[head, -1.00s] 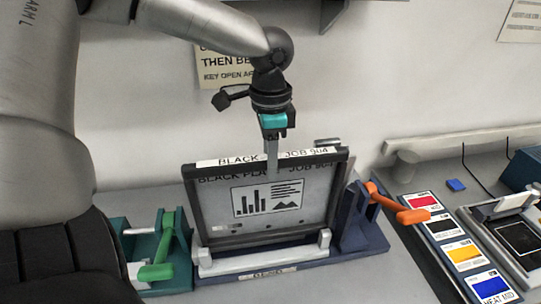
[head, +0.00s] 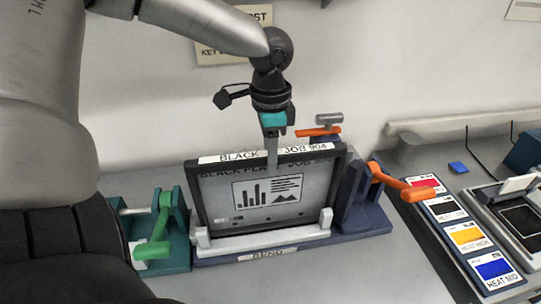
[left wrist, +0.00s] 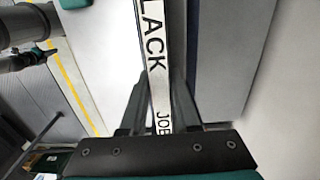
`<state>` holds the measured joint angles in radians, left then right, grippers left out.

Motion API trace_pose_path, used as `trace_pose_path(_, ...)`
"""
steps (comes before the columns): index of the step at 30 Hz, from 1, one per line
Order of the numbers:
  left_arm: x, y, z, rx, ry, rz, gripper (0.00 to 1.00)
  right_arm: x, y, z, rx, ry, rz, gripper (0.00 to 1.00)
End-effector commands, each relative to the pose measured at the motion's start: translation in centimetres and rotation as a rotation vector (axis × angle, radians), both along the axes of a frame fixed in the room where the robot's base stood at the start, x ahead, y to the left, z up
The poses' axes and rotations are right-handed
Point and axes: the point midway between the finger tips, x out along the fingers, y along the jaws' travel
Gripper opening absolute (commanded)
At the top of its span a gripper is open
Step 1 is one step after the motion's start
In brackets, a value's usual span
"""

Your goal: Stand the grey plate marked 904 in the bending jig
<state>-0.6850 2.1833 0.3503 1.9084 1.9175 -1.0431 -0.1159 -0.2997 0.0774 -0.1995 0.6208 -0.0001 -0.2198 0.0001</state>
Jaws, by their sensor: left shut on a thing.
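The grey plate (head: 225,205) has a dark frame and a white top strip reading BLACK and JOB 904. It stands nearly upright in the blue bending jig (head: 370,222), which is labelled BEND. Its lower edge is at the jig's pale front bar (head: 265,240), and I cannot tell if it is fully seated. My left gripper (head: 272,160) is shut on the plate's top edge, about mid-length, pointing down. In the left wrist view the plate's lettered strip (left wrist: 154,45) runs between the fingers (left wrist: 155,108). My right gripper is not in view.
A green-handled fixture (head: 160,225) stands left of the jig. An orange lever (head: 400,182) sits at the jig's right end, and another orange-handled part (head: 318,132) is behind the plate. Coloured heat cards (head: 467,237) and a device (head: 515,235) lie to the right.

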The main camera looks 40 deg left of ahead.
Motion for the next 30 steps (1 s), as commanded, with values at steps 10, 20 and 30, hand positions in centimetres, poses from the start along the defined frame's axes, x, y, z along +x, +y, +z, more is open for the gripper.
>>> trace_pose_path(10, 0.02, -0.01, -0.31, 0.0, 0.0, 0.0, 0.0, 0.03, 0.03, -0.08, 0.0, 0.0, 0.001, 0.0)
trace_pose_path(20, -0.01, 0.0, -0.72, -0.001, 0.001, 0.0, 0.0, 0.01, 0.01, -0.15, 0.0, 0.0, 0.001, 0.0)
trace_pose_path(30, -0.03, 0.0, -0.74, -0.001, 0.001, 0.0, 0.56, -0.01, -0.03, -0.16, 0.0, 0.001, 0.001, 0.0)
